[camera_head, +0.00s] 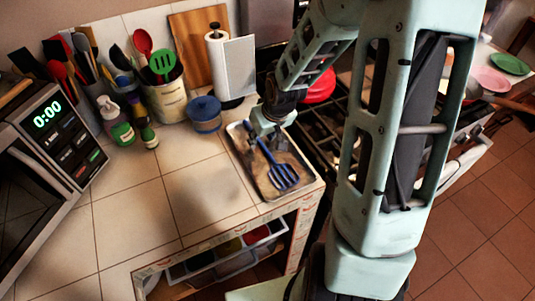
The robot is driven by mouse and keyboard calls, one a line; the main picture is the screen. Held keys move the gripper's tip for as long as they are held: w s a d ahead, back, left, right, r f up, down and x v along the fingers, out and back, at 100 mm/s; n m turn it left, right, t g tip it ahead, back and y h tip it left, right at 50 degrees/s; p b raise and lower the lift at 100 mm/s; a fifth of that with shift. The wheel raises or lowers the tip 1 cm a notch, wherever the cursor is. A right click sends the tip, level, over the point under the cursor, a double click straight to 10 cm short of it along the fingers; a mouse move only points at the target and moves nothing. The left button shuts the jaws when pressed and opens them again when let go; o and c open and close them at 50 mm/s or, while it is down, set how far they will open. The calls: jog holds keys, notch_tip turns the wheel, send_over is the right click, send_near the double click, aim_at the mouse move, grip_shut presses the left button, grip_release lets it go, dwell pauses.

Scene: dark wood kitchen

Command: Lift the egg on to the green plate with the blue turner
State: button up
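The blue turner (282,176) lies on a shallow tray (252,168) at the right end of the tiled counter, its slotted head toward the front. My gripper (264,134) is over the far part of the tray, at or just above the turner's handle. I cannot tell whether it touches the handle, or whether its fingers are open or shut. A green plate (510,63) is at the far upper right, beyond the stove. I see no egg; my arm hides much of the stove.
A pink plate (490,78) is near the green one. A red round item (319,86) is by the stove (318,130). A blue pot (204,113), a utensil holder (168,100) and a paper towel roll (234,66) stand behind. The counter's middle is clear.

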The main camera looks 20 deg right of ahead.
jog(key=shift+w+f, duration=0.15)
jog(key=shift+f, duration=0.15)
grip_shut()
jog(key=shift+r, duration=0.1)
